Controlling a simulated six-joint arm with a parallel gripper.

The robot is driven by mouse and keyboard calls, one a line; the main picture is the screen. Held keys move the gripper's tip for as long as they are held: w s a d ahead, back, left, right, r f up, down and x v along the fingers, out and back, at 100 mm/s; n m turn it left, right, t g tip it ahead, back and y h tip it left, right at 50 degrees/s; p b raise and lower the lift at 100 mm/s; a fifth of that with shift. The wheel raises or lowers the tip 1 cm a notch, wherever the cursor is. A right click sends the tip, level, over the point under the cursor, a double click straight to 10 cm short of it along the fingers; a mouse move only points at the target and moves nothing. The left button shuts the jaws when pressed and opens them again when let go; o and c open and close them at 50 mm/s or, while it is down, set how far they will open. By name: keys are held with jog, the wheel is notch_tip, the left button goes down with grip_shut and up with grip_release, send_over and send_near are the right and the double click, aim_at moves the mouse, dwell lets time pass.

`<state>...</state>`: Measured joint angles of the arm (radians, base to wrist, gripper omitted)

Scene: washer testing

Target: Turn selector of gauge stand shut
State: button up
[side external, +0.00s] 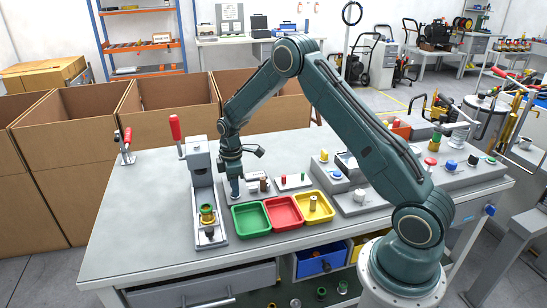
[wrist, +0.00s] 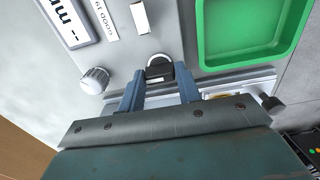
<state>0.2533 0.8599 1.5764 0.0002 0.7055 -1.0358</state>
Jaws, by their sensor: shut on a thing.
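In the wrist view my gripper (wrist: 160,88) points down at a light grey panel (wrist: 112,68). Its two blue fingers are shut on a small dark block with a silvery rounded edge, which appears to be the selector (wrist: 158,69). The fingers cover its sides, so its exact angle is hard to tell. Left of it is a ridged silver knob (wrist: 95,80), apart from the fingers. In the side view my gripper (side external: 235,191) is low over the bench, and the selector is hidden.
A tall grey stand (side external: 201,170) with a red handle rises close at the left of my gripper. A green tray (side external: 251,232), a red tray (side external: 284,225) and a yellow tray (side external: 327,211) sit in front and right. The bench's left end is mostly clear.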

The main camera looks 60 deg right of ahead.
jog(key=shift+m, duration=0.5)
jog(key=m, duration=1.1)
dwell(0.5)
jog(key=o, duration=1)
jog(key=shift+c, duration=0.2)
jog(key=shift+r, duration=0.15)
notch_tip(320, 180, up, 14)
jog(key=shift+f, duration=0.2)
